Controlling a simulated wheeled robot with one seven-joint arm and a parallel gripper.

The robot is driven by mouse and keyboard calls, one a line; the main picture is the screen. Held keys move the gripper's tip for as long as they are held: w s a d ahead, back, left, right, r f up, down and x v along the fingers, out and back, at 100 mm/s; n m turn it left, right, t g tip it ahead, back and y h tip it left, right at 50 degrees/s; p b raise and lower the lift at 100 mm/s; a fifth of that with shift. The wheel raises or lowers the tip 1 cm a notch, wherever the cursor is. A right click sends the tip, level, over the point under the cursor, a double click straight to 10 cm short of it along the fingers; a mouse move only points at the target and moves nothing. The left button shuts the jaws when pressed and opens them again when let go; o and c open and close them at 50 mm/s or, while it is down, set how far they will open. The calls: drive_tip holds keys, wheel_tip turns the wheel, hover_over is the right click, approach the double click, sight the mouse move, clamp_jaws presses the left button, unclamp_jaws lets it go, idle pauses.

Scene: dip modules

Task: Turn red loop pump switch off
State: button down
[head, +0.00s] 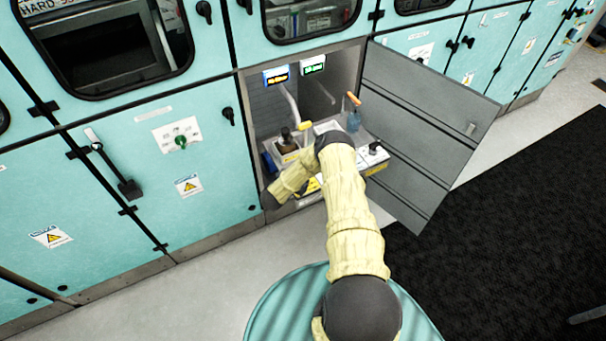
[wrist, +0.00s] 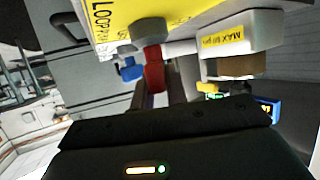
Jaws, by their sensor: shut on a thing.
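The red switch (wrist: 154,70) sits on a round grey base under a yellow label (wrist: 120,18) whose readable part says LOOP. My gripper (wrist: 156,90) is at this switch in the wrist view, with its dark fingers closed on the red part. A blue switch (wrist: 131,70) is just to the left of it, apart from the fingers. In the head view my arm reaches into the open cabinet, and it hides the red switch and my fingertips.
The grey cabinet door (head: 420,125) stands open on the right. Inside are a blue-framed display (head: 276,76), a green-lit display (head: 313,65), white pipes and a blue bottle (head: 354,120). A container with a MAX label (wrist: 240,45) is close to the switch. Teal cabinet fronts flank the opening.

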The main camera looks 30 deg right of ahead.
drive_tip(key=m+g+h+b, duration=0.1)
drive_tip(key=g, duration=0.1)
drive_tip(key=m+g+b, duration=0.1)
drive_tip(key=m, duration=0.1)
drive_tip(key=shift+w+f+m+g+h+b, duration=0.2)
drive_tip(key=shift+m+g+h+b, duration=0.1)
drive_tip(key=shift+g+h+b, duration=0.1)
drive_tip(key=shift+s+r+m+g+b, duration=0.1)
drive_tip(key=shift+s+m+g+b, duration=0.05)
drive_tip(key=shift+m+g+b, duration=1.1)
drive_tip(key=shift+g, duration=0.45)
drive_tip(key=c, duration=1.4)
unclamp_jaws()
